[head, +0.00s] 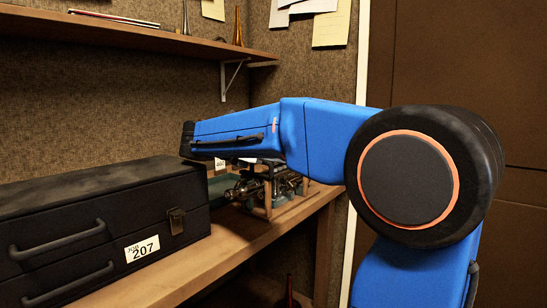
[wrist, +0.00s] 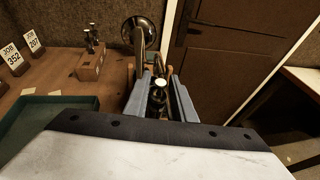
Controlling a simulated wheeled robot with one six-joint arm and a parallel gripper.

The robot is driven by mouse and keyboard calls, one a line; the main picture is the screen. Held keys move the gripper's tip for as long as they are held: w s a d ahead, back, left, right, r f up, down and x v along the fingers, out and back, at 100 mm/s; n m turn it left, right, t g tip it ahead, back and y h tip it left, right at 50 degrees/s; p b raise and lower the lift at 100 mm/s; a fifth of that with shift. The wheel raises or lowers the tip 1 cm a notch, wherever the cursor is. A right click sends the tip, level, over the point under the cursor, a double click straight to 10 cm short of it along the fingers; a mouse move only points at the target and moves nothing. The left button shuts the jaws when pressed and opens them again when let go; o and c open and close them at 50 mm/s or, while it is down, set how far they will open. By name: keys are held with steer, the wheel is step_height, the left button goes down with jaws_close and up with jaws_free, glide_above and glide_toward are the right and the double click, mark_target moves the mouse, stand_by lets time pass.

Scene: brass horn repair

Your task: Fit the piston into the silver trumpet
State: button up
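The silver trumpet (head: 250,188) rests in a wooden cradle on the bench in the head view, partly hidden behind my arm. In the wrist view its bell (wrist: 151,33) shows beyond my fingers. My gripper (wrist: 161,84) is over the trumpet with its two grey-blue fingers apart. Between them is a dark, ringed valve part with a pale round top (wrist: 160,82), which looks like a piston's button. Narrow gaps seem to show on both sides of it. I cannot tell how deep it sits in the valve casing. In the head view the gripper is hidden by my arm.
A black case (head: 100,225) labelled 207 stands at the front left of the bench. In the wrist view, a wooden block (wrist: 91,68) with small upright metal parts, a green tray (wrist: 50,108) and job cards (wrist: 12,57) are at the left. A shelf (head: 130,35) hangs above.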

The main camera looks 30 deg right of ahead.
steer(key=shift+o, duration=0.8)
steer(key=shift+f, duration=0.1)
steer(key=v, duration=1.7)
steer(key=shift+a, duration=0.2)
